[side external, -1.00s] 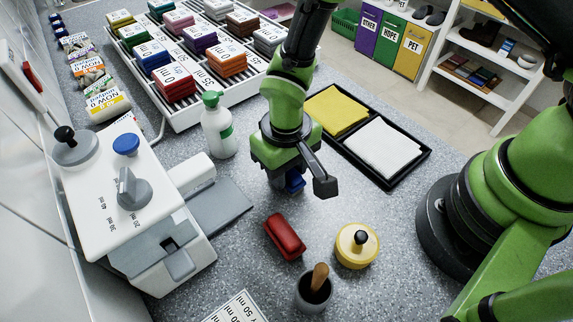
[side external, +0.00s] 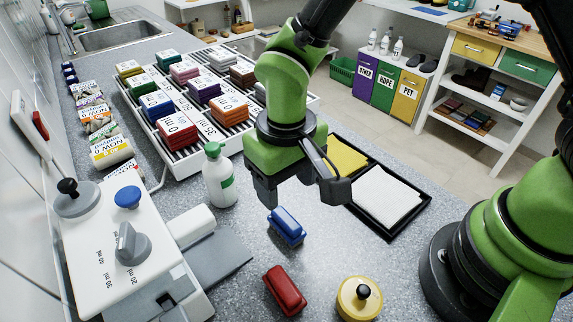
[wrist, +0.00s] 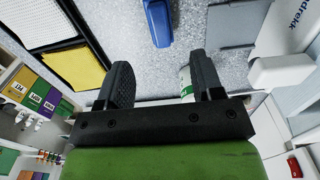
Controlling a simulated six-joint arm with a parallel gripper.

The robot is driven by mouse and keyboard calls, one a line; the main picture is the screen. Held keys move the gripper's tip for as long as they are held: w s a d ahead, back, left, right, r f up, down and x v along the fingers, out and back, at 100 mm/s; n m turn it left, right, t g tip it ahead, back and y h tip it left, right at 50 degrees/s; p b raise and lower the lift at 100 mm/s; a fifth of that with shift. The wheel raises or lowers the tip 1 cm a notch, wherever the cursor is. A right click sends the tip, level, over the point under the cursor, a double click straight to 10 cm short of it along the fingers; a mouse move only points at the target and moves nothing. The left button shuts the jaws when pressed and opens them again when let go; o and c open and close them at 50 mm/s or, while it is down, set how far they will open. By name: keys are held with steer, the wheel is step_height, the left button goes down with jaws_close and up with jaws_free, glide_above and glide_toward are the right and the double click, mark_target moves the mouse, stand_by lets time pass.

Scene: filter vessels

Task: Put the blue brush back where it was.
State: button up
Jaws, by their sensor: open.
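The blue brush (side external: 286,226) lies on the grey speckled counter, behind the red brush (side external: 284,289) in the side view. It also shows at the top of the wrist view (wrist: 158,22). My gripper (side external: 300,195) is open and empty, raised above and behind the blue brush, apart from it. Its two fingers also show in the wrist view (wrist: 163,78), with nothing between them but counter and part of a bottle behind one finger.
A white bottle (side external: 219,177) stands left of my gripper. A black tray (side external: 389,238) with yellow and white cloths is to the right. A yellow round pot (side external: 359,298) stands in front. A white machine (side external: 110,250) and grey plate (side external: 222,258) are left. A rack (side external: 178,160) holds labelled stacks behind.

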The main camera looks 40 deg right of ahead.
steer(key=shift+r, duration=1.55)
steer(key=s+d+r+m+t+y, duration=0.25)
steer(key=d+r, duration=0.55)
steer(key=r, duration=0.4)
steer(key=s+d+r+m+t, duration=0.1)
steer(key=s+d+r+t, duration=0.3)
steer(key=s, duration=0.5)
steer(key=shift+s+d+r+t, duration=0.25)
steer(key=shift+d+r+t, duration=0.1)
steer(key=shift+d+r, duration=0.5)
steer(key=shift+d+f+m+h, duration=0.1)
steer(key=shift+m+h, duration=0.15)
